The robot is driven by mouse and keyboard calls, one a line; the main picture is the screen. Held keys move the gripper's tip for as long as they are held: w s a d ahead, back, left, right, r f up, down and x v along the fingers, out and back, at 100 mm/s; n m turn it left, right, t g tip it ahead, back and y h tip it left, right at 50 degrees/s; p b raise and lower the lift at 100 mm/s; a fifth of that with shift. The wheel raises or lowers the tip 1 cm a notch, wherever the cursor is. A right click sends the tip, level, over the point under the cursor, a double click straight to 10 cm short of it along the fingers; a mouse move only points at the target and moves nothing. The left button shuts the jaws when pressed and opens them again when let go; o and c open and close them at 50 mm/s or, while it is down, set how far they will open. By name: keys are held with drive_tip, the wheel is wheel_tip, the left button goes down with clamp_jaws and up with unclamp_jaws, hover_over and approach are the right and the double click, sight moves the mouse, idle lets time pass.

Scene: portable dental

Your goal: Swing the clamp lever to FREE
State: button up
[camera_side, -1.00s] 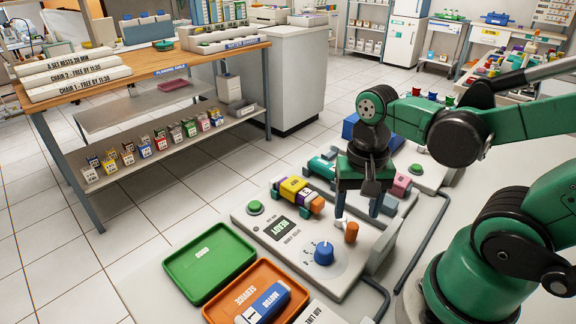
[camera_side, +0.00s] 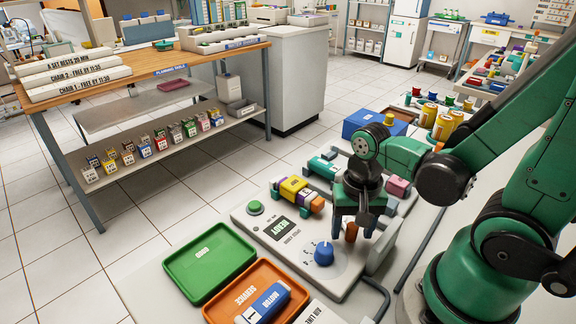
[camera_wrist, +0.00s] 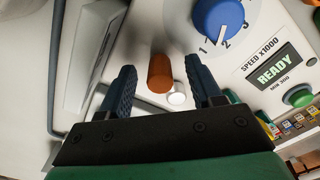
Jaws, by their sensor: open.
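The clamp lever shows as an upright orange-brown handle (camera_side: 351,231) at the right end of the pale control unit (camera_side: 262,262). In the wrist view the handle (camera_wrist: 160,74) lies between the two dark finger pads, with a gap on both sides. My gripper (camera_side: 350,238) is open and low over the unit, a finger on either side of the handle. No grip on it shows. A small white round part (camera_wrist: 177,98) sits beside the handle. The FREE marking is not readable in these views.
A blue dial (camera_side: 324,253) and a READY display (camera_side: 281,228) sit close to the handle. Green (camera_side: 176,262) and orange (camera_side: 216,313) trays stand in front-left; a BOTTOM-like labelled blue block (camera_side: 264,303) lies in the orange one.

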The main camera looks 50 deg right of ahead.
sight(362, 229)
clamp_jaws()
drive_tip(key=n, duration=0.1)
drive_tip(key=d+n, duration=0.1)
drive_tip(key=n, duration=0.1)
drive_tip(key=shift+s+d+n, duration=0.15)
drive_tip(key=shift+s+n, duration=0.1)
drive_tip(key=shift+n, duration=0.15)
drive_tip(key=n, duration=0.1)
drive_tip(key=d+n, duration=0.1)
drive_tip(key=n, duration=0.1)
drive_tip(key=shift+d+n, duration=0.15)
drive_tip(key=shift+n, duration=0.15)
drive_tip(key=n, duration=0.1)
drive_tip(key=d+n, duration=0.1)
drive_tip(key=n, duration=0.1)
drive_tip(key=shift+w+d, duration=0.1)
drive_tip(key=shift+w, duration=0.05)
drive_tip(key=shift+w+d+n, duration=0.15)
drive_tip(key=shift+d+n, duration=0.05)
drive_tip(key=shift+n, duration=0.65)
drive_tip(key=shift+w+d+n, duration=0.1)
drive_tip(key=shift+d+n, duration=0.1)
drive_tip(key=shift+n, duration=0.65)
